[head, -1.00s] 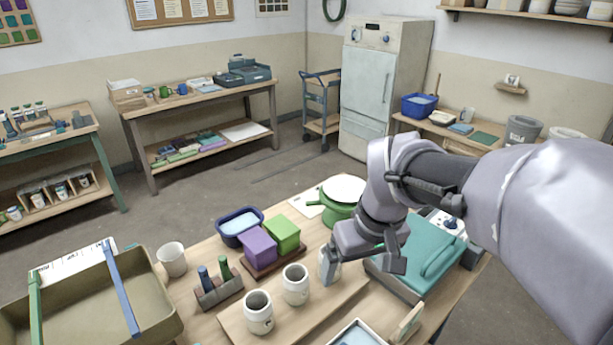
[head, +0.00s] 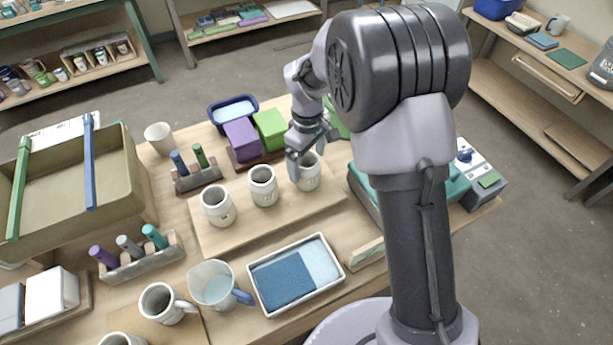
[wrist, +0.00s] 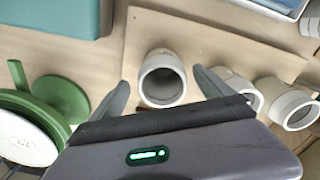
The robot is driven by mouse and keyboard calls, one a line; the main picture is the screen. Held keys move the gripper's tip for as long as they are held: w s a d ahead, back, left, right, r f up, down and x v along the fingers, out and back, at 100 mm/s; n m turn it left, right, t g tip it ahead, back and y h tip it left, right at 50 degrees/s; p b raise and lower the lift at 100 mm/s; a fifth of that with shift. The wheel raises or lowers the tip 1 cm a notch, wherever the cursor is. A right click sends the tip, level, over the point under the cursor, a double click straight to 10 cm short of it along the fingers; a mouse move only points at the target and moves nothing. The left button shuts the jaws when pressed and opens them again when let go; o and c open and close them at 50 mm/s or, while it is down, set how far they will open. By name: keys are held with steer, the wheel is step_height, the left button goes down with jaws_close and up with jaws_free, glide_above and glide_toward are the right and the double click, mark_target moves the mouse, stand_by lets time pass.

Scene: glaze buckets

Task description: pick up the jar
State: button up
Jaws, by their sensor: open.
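Three white, open-topped jars with dark markings stand upright in a row on a wooden board (head: 245,235): a left jar (head: 217,209), a middle jar (head: 263,188) and a right jar (head: 310,180). My gripper (head: 303,155) is above the right jar and hides part of it in the head view. In the wrist view my gripper (wrist: 160,79) is open, and the right jar (wrist: 163,90) shows between its two fingers. I cannot tell whether they touch it. The middle jar (wrist: 238,92) and left jar (wrist: 292,105) are beyond the right finger.
A purple block (head: 241,139) and a green block (head: 270,127) stand behind the jars. A green pot (wrist: 62,97) is near my gripper. A teal case (wrist: 55,15) is close by.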

step_height(320, 180, down, 6)
steer(key=b, duration=0.3)
steer(key=shift+s+a+r, duration=0.15)
steer(key=shift+r, duration=0.25)
steer(key=c, duration=1.8)
